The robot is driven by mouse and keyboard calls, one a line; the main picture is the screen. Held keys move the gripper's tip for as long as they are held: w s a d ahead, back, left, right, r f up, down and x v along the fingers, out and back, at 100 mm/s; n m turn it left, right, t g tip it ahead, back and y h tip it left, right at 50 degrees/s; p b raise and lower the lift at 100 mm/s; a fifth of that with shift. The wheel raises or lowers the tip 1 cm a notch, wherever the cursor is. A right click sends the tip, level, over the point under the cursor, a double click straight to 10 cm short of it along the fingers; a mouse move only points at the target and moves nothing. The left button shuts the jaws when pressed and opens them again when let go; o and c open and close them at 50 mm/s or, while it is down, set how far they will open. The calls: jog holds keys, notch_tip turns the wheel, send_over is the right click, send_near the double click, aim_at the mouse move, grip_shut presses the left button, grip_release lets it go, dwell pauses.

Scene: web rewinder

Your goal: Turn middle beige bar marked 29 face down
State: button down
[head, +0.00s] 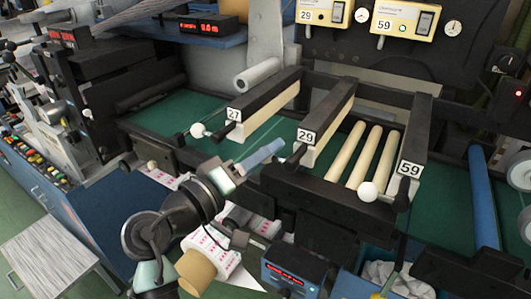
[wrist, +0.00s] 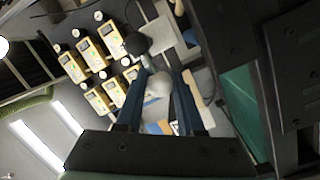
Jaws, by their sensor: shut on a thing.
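The middle bar marked 29 (head: 327,122) runs away from me in the head view, between the bars marked 27 and 59. It has a dark top and a beige lower side, with its number plate at the near end. A dark knob shows at that near end. My gripper (head: 279,146) reaches this end from the left. In the wrist view my gripper (wrist: 161,98) is shut on a pale ball knob (wrist: 157,83) between its two blue fingers. A dark ball (wrist: 136,44) lies just beyond. The held knob is hidden by my fingers in the head view.
The bar marked 27 (head: 269,107) stands left, with a white ball (head: 198,130) on its lever. The bar marked 59 (head: 417,139) stands right, with a white ball (head: 367,191). Several beige rods (head: 362,155) lie between bars 29 and 59. A dark crossbeam (head: 330,198) runs in front.

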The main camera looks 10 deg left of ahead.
jog(key=shift+f, duration=0.25)
jog(key=c, duration=0.9)
grip_release()
jog(key=o, duration=0.4)
jog(key=shift+r, duration=0.15)
jog(key=b+v, duration=0.4)
jog(key=v, duration=0.9)
jog(key=shift+w+d+r, duration=0.1)
